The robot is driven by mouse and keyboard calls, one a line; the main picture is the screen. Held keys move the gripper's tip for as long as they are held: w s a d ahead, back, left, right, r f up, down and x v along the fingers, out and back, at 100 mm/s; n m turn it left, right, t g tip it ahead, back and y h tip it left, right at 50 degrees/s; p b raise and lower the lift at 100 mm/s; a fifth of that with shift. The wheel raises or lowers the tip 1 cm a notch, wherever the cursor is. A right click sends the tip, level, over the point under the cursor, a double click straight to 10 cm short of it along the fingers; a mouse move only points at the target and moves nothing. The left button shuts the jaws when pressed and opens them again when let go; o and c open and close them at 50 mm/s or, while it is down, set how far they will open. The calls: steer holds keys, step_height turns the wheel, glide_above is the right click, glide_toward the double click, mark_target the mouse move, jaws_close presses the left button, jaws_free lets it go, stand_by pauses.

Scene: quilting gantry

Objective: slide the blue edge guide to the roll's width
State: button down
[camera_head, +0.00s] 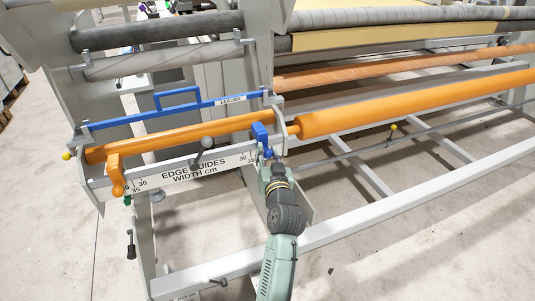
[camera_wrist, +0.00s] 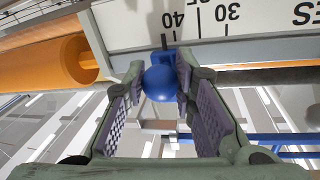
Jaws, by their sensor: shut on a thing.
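The blue edge guide (camera_head: 260,133) sits at the right end of the white scale rail (camera_head: 215,169) marked "EDGE GUIDES WIDTH cm". Its round blue knob also shows in the wrist view (camera_wrist: 160,84), between the pads of my gripper (camera_wrist: 158,90). My gripper (camera_head: 268,162) is shut on this knob from below. In the wrist view a dark pointer above the knob stands close to the 40 mark, on the side away from 35 and 30. An orange edge guide (camera_head: 115,172) sits at the left end of the rail. The orange roll (camera_head: 190,136) lies behind the rail.
A blue leader bar (camera_head: 165,110) with a handle runs above the roll. A thicker orange roller (camera_head: 420,103) extends to the right. A grey lever knob (camera_head: 207,143) stands at mid-rail. A white frame beam (camera_head: 350,222) runs low across the front; the floor at front right is clear.

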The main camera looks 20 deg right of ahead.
stand_by(0.3)
steer(key=shift+a, duration=0.5)
steer(key=c, duration=1.3)
jaws_free()
steer(key=s+a, duration=0.2)
steer(key=s, duration=1)
steer(key=shift+w, duration=0.1)
